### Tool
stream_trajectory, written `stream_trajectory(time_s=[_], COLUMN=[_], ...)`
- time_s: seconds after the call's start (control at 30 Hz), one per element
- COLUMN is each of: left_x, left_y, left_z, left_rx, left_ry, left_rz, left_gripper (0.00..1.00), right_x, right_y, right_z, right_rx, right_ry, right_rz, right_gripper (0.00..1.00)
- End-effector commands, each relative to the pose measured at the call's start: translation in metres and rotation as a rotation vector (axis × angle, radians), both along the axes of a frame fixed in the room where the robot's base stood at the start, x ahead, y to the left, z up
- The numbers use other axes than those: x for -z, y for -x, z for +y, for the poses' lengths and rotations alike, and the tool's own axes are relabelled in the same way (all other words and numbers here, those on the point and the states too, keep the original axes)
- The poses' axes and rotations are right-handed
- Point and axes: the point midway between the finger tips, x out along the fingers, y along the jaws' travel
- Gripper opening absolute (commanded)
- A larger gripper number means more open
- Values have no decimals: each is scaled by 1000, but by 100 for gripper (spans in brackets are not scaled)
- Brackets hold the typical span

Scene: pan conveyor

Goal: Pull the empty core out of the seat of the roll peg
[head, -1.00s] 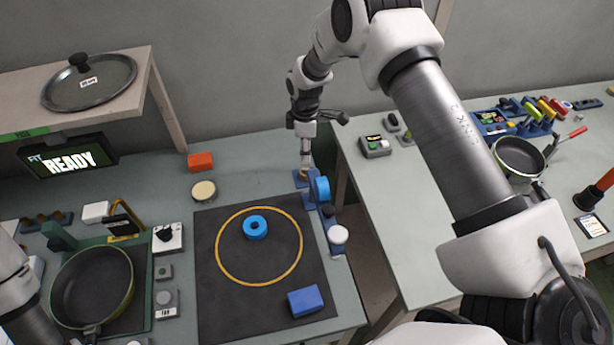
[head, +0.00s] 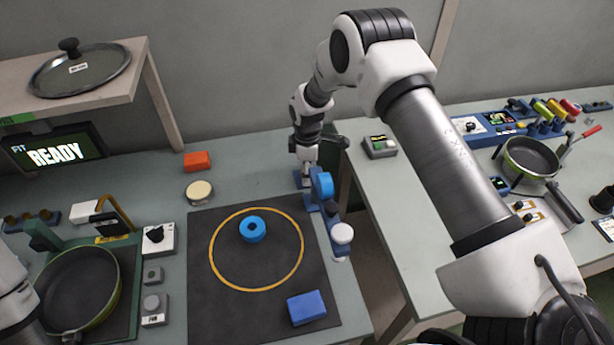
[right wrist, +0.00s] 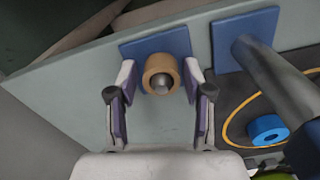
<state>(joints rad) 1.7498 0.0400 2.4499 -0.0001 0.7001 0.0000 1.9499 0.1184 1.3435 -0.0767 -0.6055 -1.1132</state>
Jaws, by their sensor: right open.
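The empty core (right wrist: 160,74) is a tan ring in the right wrist view. It sits around the rounded metal end of the roll peg (right wrist: 161,84), in front of a blue plate (right wrist: 150,46). My right gripper (right wrist: 160,88) is open, with one finger on each side of the core; I see no clear contact. In the head view my right gripper (head: 306,176) is low at the table's right side, over a blue base (head: 298,181), and hides the core there. My left arm shows at the left edge, but its gripper is out of view.
A blue ring (head: 252,229) and a blue block (head: 306,308) lie on the dark mat (head: 225,320). An orange block (head: 197,161) is to the left. A gap separates the two tables.

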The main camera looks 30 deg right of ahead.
Motion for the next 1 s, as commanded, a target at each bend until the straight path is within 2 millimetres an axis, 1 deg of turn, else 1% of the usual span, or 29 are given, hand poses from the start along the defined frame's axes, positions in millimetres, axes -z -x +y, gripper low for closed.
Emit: stream_trajectory(time_s=[0.07,0.1,0.17,0.2,0.3,0.33,0.37,0.4,0.57,1.0], left_x=[-1,-1,-1,-1,0,0,0,0,-1,-15], left_y=[0,0,0,0,0,0,0,0,0,0], left_z=[0,0,0,0,0,0,0,0,0,0], left_rx=[0,0,0,0,0,0,0,0,0,0], left_ry=[0,0,0,0,0,0,0,0,0,0], left_rz=[0,0,0,0,0,0,0,0,0,0], left_gripper=[40,40,40,40,40,40,40,40,40,40], right_x=[-1,-1,-1,-1,-1,-1,-1,0,-2,-22], right_y=[0,0,0,0,0,0,0,0,0,0], right_z=[0,0,0,0,0,0,0,0,0,0], right_rx=[0,0,0,0,0,0,0,0,0,0], right_ry=[0,0,0,0,0,0,0,0,0,0], right_rz=[0,0,0,0,0,0,0,0,0,0], right_gripper=[51,36,15,9,9,30,19,15,15,15])
